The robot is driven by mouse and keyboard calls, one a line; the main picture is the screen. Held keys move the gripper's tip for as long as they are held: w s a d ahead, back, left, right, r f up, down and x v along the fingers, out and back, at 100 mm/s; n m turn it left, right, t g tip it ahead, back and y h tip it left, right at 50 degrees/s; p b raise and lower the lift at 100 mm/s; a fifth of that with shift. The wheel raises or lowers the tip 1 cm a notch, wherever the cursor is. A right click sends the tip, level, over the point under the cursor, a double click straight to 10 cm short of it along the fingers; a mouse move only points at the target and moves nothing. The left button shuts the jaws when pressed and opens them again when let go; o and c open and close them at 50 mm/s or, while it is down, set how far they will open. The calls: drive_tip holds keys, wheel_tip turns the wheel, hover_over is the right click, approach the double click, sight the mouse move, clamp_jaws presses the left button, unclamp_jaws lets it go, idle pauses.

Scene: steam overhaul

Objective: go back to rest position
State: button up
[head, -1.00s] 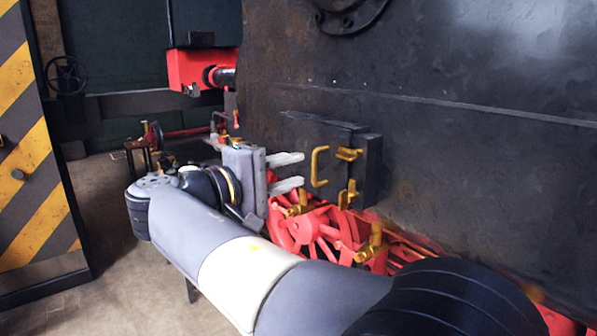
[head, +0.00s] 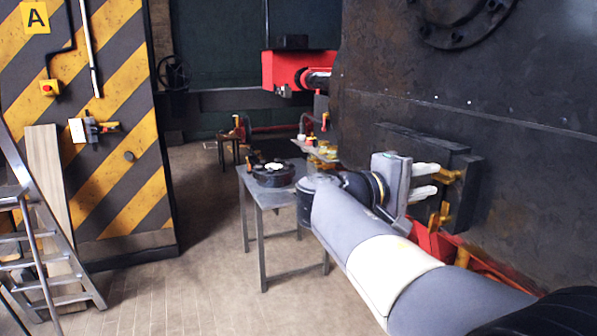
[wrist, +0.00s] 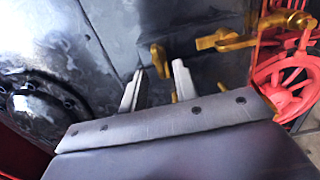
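My gripper (head: 432,180) is at the end of my outstretched arm, in front of the dark locomotive side. Its two pale fingers are apart, and I see nothing held between them. In the wrist view my gripper (wrist: 158,68) also shows a clear gap between its fingers. A brass fitting (wrist: 160,61) shows beyond that gap; I cannot tell how near it is. In the head view brass fittings (head: 447,175) on a dark box (head: 462,150) are just past the fingertips and partly hidden by them.
Red wheels (wrist: 280,85) are at the right in the wrist view. A metal table (head: 262,200) with a dark round part (head: 273,178) stands behind my arm. A striped panel (head: 110,190) and a ladder (head: 45,250) are at the left. Open floor (head: 200,280) lies between.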

drive_tip(key=shift+x, duration=0.85)
drive_tip(key=shift+a, duration=0.1)
